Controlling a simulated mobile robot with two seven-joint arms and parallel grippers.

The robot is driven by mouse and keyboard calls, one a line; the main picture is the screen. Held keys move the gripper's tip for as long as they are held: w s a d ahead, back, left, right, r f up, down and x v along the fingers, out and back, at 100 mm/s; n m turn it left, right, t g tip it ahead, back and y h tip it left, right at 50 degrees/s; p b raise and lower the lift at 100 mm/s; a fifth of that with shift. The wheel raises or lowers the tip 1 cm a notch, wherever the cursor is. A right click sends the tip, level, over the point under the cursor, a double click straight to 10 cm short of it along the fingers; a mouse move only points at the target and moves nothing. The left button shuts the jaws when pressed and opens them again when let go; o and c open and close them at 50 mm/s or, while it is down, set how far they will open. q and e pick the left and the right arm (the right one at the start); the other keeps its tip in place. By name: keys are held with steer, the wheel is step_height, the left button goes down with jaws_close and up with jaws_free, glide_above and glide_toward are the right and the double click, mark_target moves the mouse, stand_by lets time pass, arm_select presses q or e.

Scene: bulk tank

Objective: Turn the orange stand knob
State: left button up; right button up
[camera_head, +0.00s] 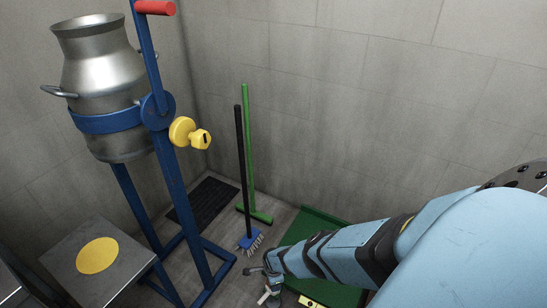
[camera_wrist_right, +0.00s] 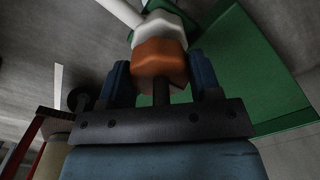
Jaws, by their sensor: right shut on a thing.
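The orange stand knob (camera_wrist_right: 160,62) is faceted and sits between the two blue fingers of my right gripper (camera_wrist_right: 161,76) in the right wrist view. The fingers close on it from both sides. A white collar and a pale rod extend beyond the knob. In the head view my right gripper (camera_head: 270,274) is low, near the floor at the green tray's left edge, and I cannot make out the orange knob there. My left gripper is not in view.
A blue stand (camera_head: 172,180) holds a steel milk can (camera_head: 92,75) at left, with a yellow knob (camera_head: 187,132) and a red handle (camera_head: 155,8). A blue brush (camera_head: 249,240) and green squeegee (camera_head: 260,216) lean on the wall. A green tray (camera_head: 318,224) lies below my right arm.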

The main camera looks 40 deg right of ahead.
steer(key=shift+s+n, duration=0.1)
steer(key=shift+n, duration=0.7)
steer(key=o, duration=0.9)
steer(key=shift+r, duration=0.15)
steer(key=shift+r+p, duration=0.25)
steer(key=shift+p, duration=0.15)
step_height(320, 180, up, 5)
steer(key=p, duration=0.5)
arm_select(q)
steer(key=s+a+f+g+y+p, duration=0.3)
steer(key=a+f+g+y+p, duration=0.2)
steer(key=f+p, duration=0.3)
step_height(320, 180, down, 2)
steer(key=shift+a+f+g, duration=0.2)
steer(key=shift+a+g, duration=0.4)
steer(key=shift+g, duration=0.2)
arm_select(e)
step_height(320, 180, up, 8)
steer(key=shift+s+a, duration=0.1)
